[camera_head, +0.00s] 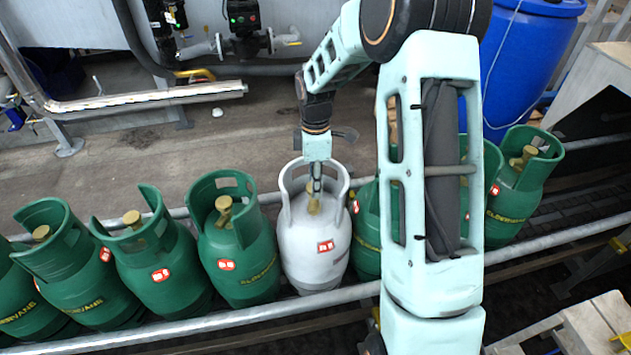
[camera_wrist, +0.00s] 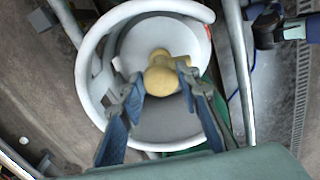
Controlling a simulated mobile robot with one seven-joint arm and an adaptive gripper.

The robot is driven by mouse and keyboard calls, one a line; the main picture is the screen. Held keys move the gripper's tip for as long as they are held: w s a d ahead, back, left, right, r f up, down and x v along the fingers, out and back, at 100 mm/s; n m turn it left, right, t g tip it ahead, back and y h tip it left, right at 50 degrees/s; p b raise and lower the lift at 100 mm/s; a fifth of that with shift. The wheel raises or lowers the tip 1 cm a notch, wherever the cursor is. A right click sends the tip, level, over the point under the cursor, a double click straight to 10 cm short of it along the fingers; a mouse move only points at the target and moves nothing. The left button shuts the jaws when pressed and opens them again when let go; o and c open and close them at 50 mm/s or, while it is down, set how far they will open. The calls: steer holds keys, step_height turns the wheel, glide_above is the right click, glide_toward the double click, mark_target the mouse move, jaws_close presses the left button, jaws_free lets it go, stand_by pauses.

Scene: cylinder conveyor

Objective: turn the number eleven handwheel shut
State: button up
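A white gas cylinder (camera_head: 318,250) stands in the row, with a round open collar and a brass valve (camera_head: 313,203) on top. The valve with its handwheel also shows in the wrist view (camera_wrist: 166,75), inside the white collar (camera_wrist: 92,85). A red and white label is on the cylinder's front; I cannot read its number. My gripper (camera_head: 316,187) points down into the collar, just above the valve. In the wrist view my gripper (camera_wrist: 160,82) has its two fingers apart, one on each side of the brass valve. I cannot tell whether they touch it.
Several green cylinders (camera_head: 238,245) stand close on both sides, with similar brass valves and collars. Metal rails run in front (camera_head: 240,321) and behind the row. A blue drum (camera_head: 535,55) and pipework (camera_head: 150,98) are behind. My arm hides part of the row at right.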

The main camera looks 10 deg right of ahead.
steer(key=c, duration=0.5)
steer(key=shift+m, duration=0.4)
steer(key=m, duration=0.5)
steer(key=shift+s, duration=0.1)
steer(key=m, duration=0.6)
steer(key=shift+a+m, duration=0.1)
steer(key=shift+m, duration=0.3)
steer(key=m, duration=0.5)
steer(key=shift+a, duration=0.1)
steer(key=shift+a+m+p, duration=0.1)
steer(key=shift+m+p, duration=0.35)
steer(key=shift+m, duration=1.95)
